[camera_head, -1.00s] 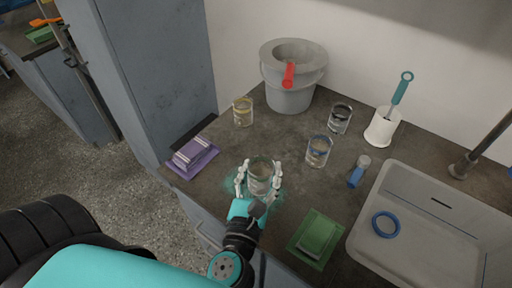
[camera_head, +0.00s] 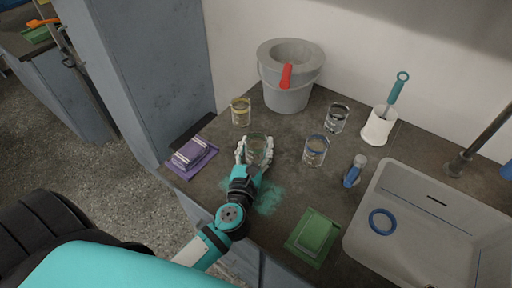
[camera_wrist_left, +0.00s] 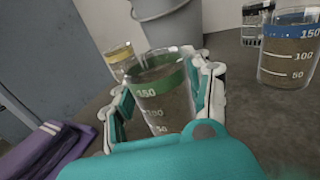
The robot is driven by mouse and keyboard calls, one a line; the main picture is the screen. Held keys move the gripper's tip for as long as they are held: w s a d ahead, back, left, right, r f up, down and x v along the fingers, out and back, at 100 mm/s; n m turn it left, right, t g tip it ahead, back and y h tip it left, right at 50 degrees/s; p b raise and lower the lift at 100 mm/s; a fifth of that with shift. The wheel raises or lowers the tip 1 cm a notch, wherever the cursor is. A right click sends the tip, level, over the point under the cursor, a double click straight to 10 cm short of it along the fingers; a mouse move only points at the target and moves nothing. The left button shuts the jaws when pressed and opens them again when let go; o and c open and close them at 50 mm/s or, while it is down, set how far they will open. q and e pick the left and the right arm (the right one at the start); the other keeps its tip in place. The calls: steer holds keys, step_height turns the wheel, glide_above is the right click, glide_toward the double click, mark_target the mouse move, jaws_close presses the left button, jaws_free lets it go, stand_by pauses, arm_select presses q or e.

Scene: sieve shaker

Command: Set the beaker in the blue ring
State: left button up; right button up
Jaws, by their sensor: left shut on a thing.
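My left gripper (camera_head: 254,157) is shut on a clear glass beaker with a green band (camera_head: 258,146), one finger on each side. In the left wrist view the green-banded beaker (camera_wrist_left: 163,95) stands between the fingers, a little tilted in the picture, with white volume marks. I cannot tell whether its base touches the counter. A blue ring (camera_head: 382,221) lies empty in the pale sink tray at the right. A blue-banded beaker (camera_head: 316,150) stands to the right of my gripper. My right gripper is not in view.
A yellow-banded beaker (camera_head: 241,111), a black-banded beaker (camera_head: 337,117) and a grey bucket (camera_head: 288,96) stand behind. A brush holder (camera_head: 379,127), a blue-handled item (camera_head: 353,172), a green pad (camera_head: 315,235) and a purple pad (camera_head: 190,157) surround the counter. A teal stain (camera_head: 268,195) marks the counter.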

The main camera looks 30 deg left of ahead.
arm_select(q)
steer(key=shift+f, duration=0.2)
steer(key=o, duration=1.1)
steer(key=shift+r, duration=0.1)
